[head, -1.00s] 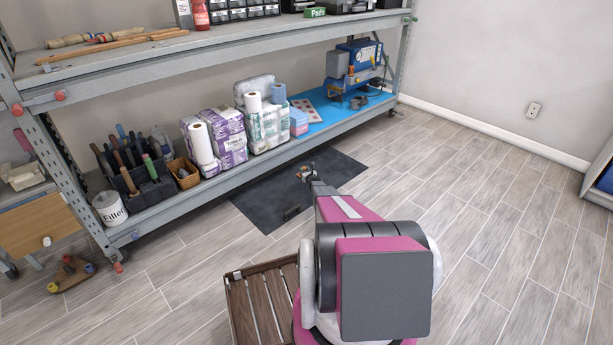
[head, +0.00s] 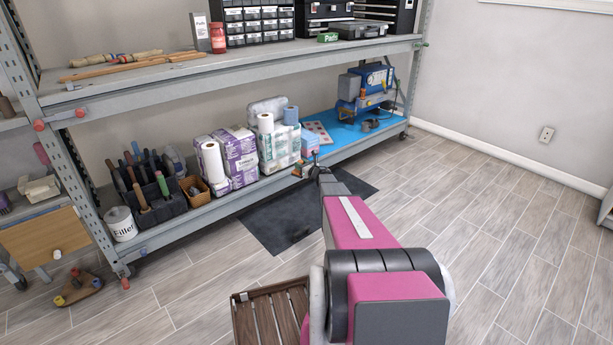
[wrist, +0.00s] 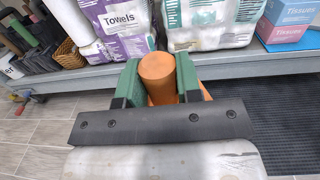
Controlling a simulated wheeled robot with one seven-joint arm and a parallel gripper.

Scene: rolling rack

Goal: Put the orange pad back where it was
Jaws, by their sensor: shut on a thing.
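The orange pad (wrist: 157,68) is between the green fingers of my gripper (wrist: 156,82) in the wrist view. It has a rounded knob on top and a wider orange part partly hidden behind the fingers and dark bracket. In the head view, my gripper (head: 309,165) is small, and a bit of orange shows at it. It appears in front of the lower shelf's front edge (head: 238,198), beside the tissue boxes. I cannot tell the exact gap to the shelf.
A green "Pads" box (head: 327,37) stands above. A dark mat (head: 275,228) and slatted wooden stool (head: 268,312) are below.

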